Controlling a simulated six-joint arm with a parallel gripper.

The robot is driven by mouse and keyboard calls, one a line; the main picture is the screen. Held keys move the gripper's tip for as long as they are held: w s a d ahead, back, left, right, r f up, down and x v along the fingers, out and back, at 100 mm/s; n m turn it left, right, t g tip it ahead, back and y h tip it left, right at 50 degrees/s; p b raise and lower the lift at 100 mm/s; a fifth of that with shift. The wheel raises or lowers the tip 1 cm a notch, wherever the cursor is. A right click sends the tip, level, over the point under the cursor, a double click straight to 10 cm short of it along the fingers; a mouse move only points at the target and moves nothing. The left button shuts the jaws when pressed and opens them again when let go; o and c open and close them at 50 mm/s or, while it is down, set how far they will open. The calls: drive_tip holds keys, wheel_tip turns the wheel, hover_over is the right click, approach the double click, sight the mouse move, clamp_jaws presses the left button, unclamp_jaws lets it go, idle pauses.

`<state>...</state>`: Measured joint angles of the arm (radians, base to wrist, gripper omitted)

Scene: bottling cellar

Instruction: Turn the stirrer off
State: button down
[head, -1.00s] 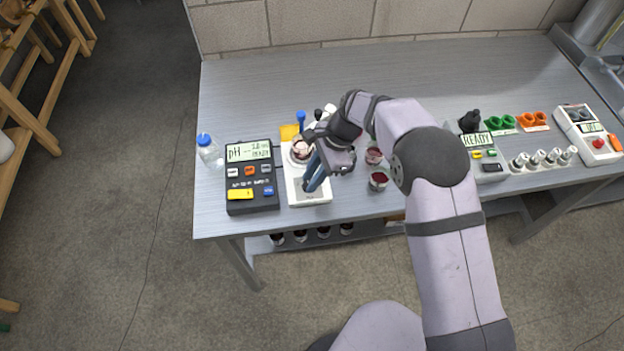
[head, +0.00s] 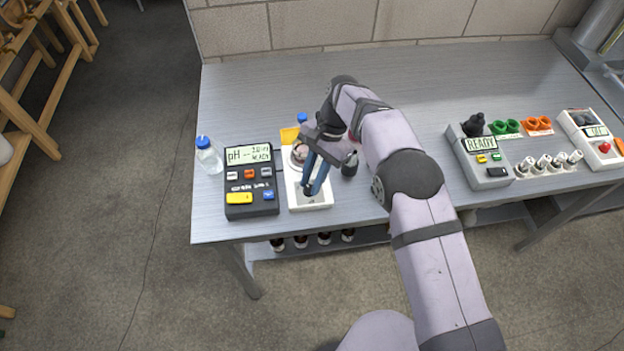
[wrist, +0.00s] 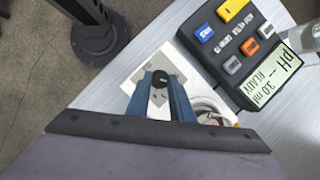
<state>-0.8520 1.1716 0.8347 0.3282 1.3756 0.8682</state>
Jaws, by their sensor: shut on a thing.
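The stirrer (head: 322,203) is a white flat box on the bench, just right of the pH meter; it also shows in the wrist view (wrist: 134,79). A cup of reddish liquid stands on its far part and is partly hidden by my gripper. A black round knob (wrist: 160,77) sits on the stirrer's near part. My gripper (head: 313,188) points down over that part, and its blue fingers are shut on the knob, one on each side, in the wrist view (wrist: 160,88). The knob's pointer mark cannot be made out.
The dark pH meter (head: 251,208) with coloured buttons stands close on the left. A grey device reading READY (head: 488,172) and several vials (head: 540,162) are at right. The bench's back is clear.

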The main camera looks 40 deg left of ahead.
drive_tip(key=c, duration=1.6)
unclamp_jaws()
drive_tip(key=shift+o, duration=0.2)
drive_tip(key=b+v, duration=0.1)
drive_tip(key=v, duration=0.6)
drive_tip(key=shift+r+b, duration=0.15)
drive_tip(key=shift+b, duration=0.25)
drive_tip(key=shift+w, duration=0.15)
